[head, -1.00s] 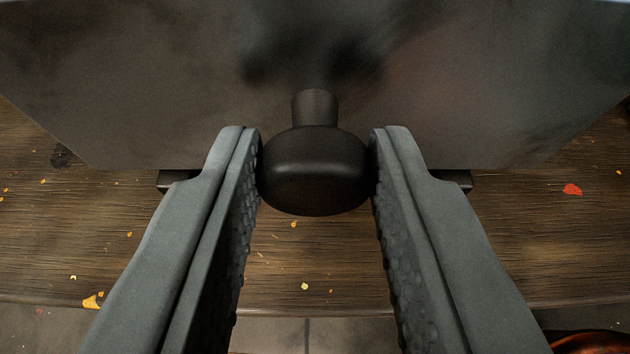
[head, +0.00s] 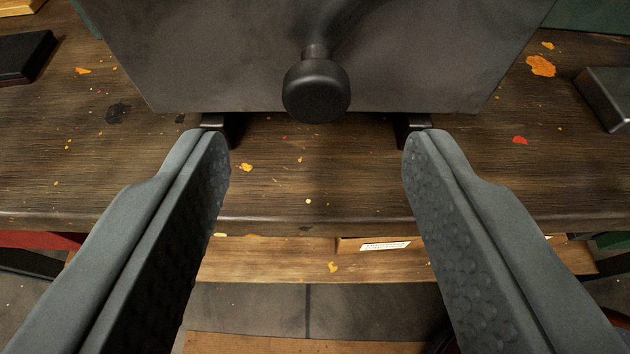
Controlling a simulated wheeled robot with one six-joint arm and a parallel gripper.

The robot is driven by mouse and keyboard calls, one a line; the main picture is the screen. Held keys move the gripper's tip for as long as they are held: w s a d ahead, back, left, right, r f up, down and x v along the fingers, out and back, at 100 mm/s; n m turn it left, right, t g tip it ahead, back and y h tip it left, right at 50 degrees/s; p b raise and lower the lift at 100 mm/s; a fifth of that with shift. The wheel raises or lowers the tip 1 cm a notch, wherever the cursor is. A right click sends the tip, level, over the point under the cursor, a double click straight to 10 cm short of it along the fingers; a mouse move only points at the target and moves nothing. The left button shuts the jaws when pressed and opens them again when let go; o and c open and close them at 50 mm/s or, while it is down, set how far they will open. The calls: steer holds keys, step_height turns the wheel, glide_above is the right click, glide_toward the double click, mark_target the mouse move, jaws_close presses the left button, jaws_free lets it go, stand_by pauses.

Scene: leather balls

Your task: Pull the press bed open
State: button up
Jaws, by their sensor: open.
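The press bed (head: 220,70) is a dark grey metal plate at the top of the head view, above the wooden bench. Its round black knob (head: 316,92) sticks out from the middle of its near edge on a short stem. My gripper (head: 315,142) is wide open and empty. Its two grey fingers stand apart, with the tips lower in the picture than the knob, one to each side. The fingers do not touch the knob.
The worn wooden bench top (head: 300,190) has scattered orange flecks. Two dark rails (head: 222,124) show under the bed's near edge. A dark block (head: 22,56) lies at the left and a grey block (head: 608,95) at the right. A labelled box (head: 375,245) sits below the bench's front edge.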

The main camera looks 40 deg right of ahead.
steer(key=v, duration=1.1)
steer(key=shift+d, duration=0.1)
steer(key=s+d+n+g+y, duration=0.15)
steer(key=d+n+y, duration=0.45)
steer(key=d, duration=1.3)
steer(key=s+d+r+t+y, duration=0.1)
steer(key=s+d+r+t, duration=0.3)
steer(key=d, duration=0.3)
steer(key=s+d+r+n+t+y, duration=0.1)
steer(key=s+d+r+t, duration=0.3)
steer(key=s+d+r, duration=0.2)
steer(key=shift+s+d+r, duration=0.25)
steer(key=shift+d+r, duration=0.1)
steer(key=shift+d, duration=0.4)
